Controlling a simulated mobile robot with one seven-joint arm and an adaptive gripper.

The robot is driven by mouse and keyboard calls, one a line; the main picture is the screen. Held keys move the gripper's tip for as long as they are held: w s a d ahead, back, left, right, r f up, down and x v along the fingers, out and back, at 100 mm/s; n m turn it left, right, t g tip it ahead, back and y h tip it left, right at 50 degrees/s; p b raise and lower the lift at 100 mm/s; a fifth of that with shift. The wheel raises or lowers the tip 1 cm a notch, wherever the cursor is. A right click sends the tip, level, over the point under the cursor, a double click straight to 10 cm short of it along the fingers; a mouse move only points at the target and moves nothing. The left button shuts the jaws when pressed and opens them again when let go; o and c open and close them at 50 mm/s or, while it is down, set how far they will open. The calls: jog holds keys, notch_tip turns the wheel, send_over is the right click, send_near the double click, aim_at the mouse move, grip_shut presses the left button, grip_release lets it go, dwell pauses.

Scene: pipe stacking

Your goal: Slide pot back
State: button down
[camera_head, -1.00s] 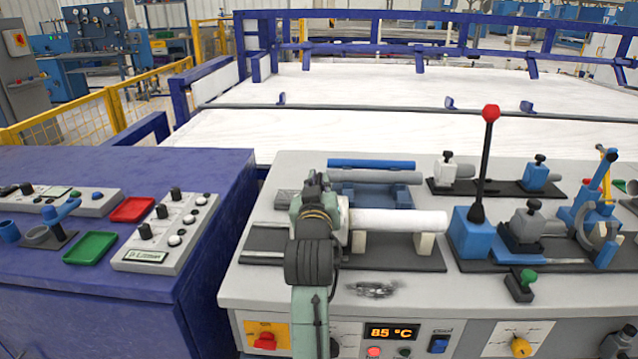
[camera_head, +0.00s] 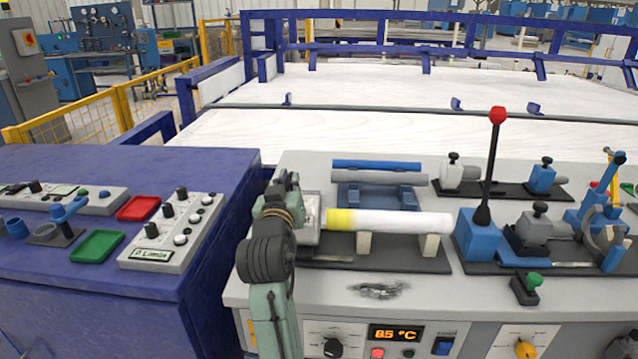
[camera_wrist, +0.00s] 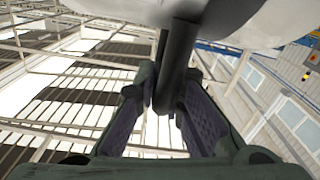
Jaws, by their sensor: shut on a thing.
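The pot is a light grey block (camera_head: 308,226) at the left end of the black track. My gripper (camera_head: 284,192) is at its left side. In the wrist view, the fingers (camera_wrist: 166,95) are shut on a dark bar-like handle (camera_wrist: 178,55) beneath the pot's pale rounded body (camera_wrist: 235,14). The white pipe (camera_head: 395,222) lies level on two pale supports, to the right of the pot. Its left end is yellow (camera_head: 341,219) and faces the pot. I cannot tell whether a small gap parts them. My arm hides part of the pot's left side.
A blue rack (camera_head: 380,197) with a blue and a grey pipe stands behind the white pipe. A blue block with a red-knobbed lever (camera_head: 498,116) stands right of the pipe. A purple cabinet (camera_head: 215,250) with controls and trays is on the left.

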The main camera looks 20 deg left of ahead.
jog(key=shift+s+a, duration=0.25)
jog(key=shift+a, duration=0.5)
jog(key=shift+s+a, duration=0.25)
jog(key=shift+a, duration=0.5)
jog(key=c, duration=1.9)
grip_release()
jog(key=shift+a, duration=0.1)
jog(key=shift+o, duration=1.2)
jog(key=shift+s, duration=0.4)
jog(key=d+v, duration=0.1)
jog(key=v, duration=1)
jog(key=shift+w+d, duration=0.1)
